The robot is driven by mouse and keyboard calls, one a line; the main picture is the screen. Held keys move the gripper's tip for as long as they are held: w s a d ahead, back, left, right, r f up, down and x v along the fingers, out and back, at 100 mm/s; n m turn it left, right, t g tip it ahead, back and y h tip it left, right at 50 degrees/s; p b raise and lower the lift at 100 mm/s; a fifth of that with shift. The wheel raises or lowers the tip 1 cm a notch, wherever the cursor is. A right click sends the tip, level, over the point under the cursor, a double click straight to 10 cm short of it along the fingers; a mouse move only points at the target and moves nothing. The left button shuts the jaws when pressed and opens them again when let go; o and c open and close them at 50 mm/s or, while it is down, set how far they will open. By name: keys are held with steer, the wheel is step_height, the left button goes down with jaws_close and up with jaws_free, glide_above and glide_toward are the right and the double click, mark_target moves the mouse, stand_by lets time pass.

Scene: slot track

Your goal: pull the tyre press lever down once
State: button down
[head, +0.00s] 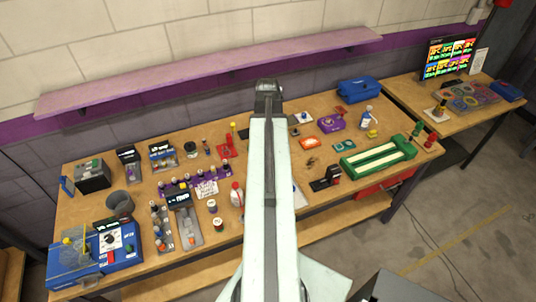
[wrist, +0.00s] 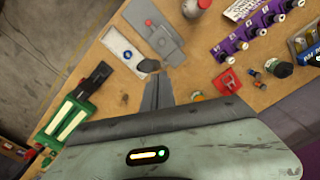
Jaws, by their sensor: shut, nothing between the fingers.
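My gripper (head: 267,92) is at the far end of my raised arm in the head view. In the wrist view its grey fingers (wrist: 158,88) are shut together and empty. Just beyond the fingertips is a dark rounded knob (wrist: 149,65), beside a grey plate fixture (wrist: 168,48) with a red spot. This looks like the tyre press and its lever, but I cannot tell for sure. I cannot tell whether the fingers touch the knob. My arm hides this part of the bench in the head view.
A white plate (wrist: 124,49) with a blue disc lies beside the grey fixture. A black device (head: 327,179) and a green-framed tray (head: 377,159) stand right of my arm. A purple rack (head: 190,188) and bottles stand left. A shelf (head: 210,72) runs along the wall.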

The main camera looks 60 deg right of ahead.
step_height(320, 180, up, 8)
steer(key=w+d+p, duration=0.1)
steer(key=w+p, duration=0.1)
steer(key=p, duration=0.6)
steer(key=shift+w+d, duration=0.2)
steer(key=shift+d, duration=0.2)
